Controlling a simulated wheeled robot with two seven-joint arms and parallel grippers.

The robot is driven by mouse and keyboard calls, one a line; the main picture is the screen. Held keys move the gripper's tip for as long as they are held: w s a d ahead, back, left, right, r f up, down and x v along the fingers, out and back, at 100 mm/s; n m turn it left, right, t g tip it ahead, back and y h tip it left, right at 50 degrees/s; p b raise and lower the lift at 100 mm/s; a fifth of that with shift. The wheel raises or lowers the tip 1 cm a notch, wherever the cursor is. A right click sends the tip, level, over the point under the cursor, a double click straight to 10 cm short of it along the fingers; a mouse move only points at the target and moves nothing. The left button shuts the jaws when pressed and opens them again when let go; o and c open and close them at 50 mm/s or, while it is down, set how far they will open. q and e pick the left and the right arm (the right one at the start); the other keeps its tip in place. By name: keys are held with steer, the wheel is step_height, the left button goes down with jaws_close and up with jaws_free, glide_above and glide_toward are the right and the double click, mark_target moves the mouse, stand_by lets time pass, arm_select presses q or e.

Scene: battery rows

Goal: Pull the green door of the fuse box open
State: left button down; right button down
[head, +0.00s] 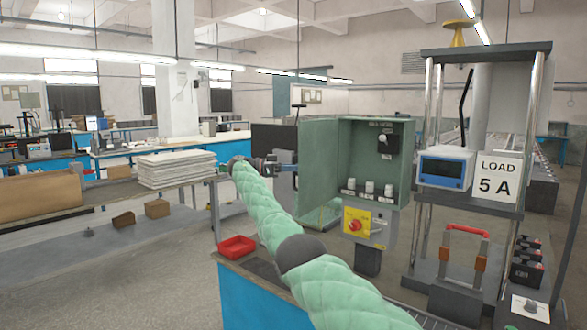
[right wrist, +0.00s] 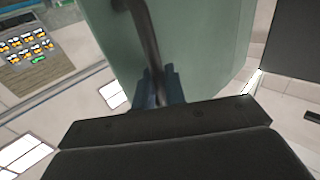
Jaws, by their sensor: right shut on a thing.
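The green fuse box (head: 355,140) stands right of centre in the head view, with its inside showing. Its green door (head: 318,165) stands swung open at the box's left side. The door fills the upper middle of the right wrist view (right wrist: 210,50). My right gripper (head: 291,169) is at the door's outer left side. In the right wrist view its fingers (right wrist: 161,88) are shut on the dark bar handle (right wrist: 146,35) of the door. The handle is hard to make out in the head view. My left gripper is in neither view.
Below the box is a yellow panel with a red switch (head: 355,225). A red tray (head: 237,247) lies on the blue bench at its left. A metal rack with a "LOAD 5 A" sign (head: 497,178) stands close on the right. Open floor lies to the left.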

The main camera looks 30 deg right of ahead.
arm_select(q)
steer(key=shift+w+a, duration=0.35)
arm_select(e)
steer(key=shift+w+g, duration=0.3)
steer(key=shift+w, duration=0.1)
steer(key=shift+a, duration=0.1)
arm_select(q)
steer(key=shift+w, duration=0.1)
arm_select(e)
steer(key=c, duration=1.5)
jaws_free()
steer(key=shift+w+f, duration=0.1)
steer(key=shift+c, duration=0.2)
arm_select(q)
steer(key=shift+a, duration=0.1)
